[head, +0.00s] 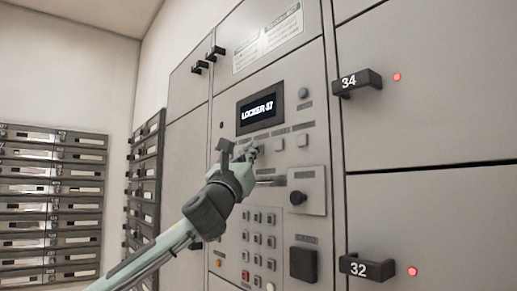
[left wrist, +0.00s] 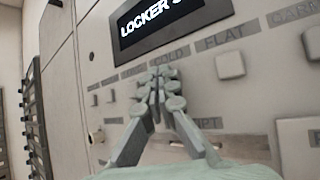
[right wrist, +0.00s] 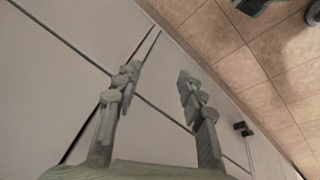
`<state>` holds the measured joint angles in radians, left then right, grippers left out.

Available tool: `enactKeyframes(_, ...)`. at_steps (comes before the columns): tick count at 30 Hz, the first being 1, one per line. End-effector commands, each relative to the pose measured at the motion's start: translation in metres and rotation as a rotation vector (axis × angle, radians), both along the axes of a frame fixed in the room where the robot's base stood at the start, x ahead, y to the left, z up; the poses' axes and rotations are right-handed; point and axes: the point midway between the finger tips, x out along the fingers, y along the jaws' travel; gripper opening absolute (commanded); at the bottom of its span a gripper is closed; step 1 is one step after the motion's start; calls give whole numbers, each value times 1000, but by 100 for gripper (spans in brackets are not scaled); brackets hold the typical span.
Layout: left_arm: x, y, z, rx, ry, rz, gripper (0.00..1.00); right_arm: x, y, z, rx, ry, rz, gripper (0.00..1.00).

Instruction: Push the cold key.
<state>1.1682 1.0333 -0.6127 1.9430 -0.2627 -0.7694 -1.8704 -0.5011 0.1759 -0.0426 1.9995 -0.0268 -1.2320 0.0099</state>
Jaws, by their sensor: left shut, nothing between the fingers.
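The "COLD" label (left wrist: 172,52) shows in the left wrist view, in the row of labels under the display. The cold key is hidden behind my left fingertips, so I cannot tell whether they touch it or whether it is pressed in. My left gripper (left wrist: 157,76) is shut and empty, its tips at the panel just below that label. In the head view my left gripper (head: 257,149) reaches the key row from the lower left. My right gripper (right wrist: 158,74) is open and empty in the right wrist view, away from the keys.
The display (head: 260,107) reads "LOCKER 37". Right of the cold label is the flat key (left wrist: 230,65); smaller-looking keys (left wrist: 112,97) lie to the left. Below are a number keypad (head: 259,228) and a round knob (head: 297,198). Locker handles 34 (head: 357,83) and 32 (head: 366,268) stick out at right.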

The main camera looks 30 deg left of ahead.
Motion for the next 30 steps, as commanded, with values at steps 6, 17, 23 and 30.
enactKeyframes(6, 2, -1, -1, 0, 1, 0, 0, 0, 0, 1, 0, 0, 0, 40)
enactKeyframes(17, -4, 3, -1, 1, 1, 2, 0, 0, 0, 1, 0, 0, 0, 40)
enactKeyframes(23, -13, 6, 0, 0, 0, 1, 0, 0, 0, 2, 0, 0, 0, 40)
enactKeyframes(30, -14, 6, 0, 0, 0, 0, 0, 0, 0, 2, 0, 0, 0, 40)
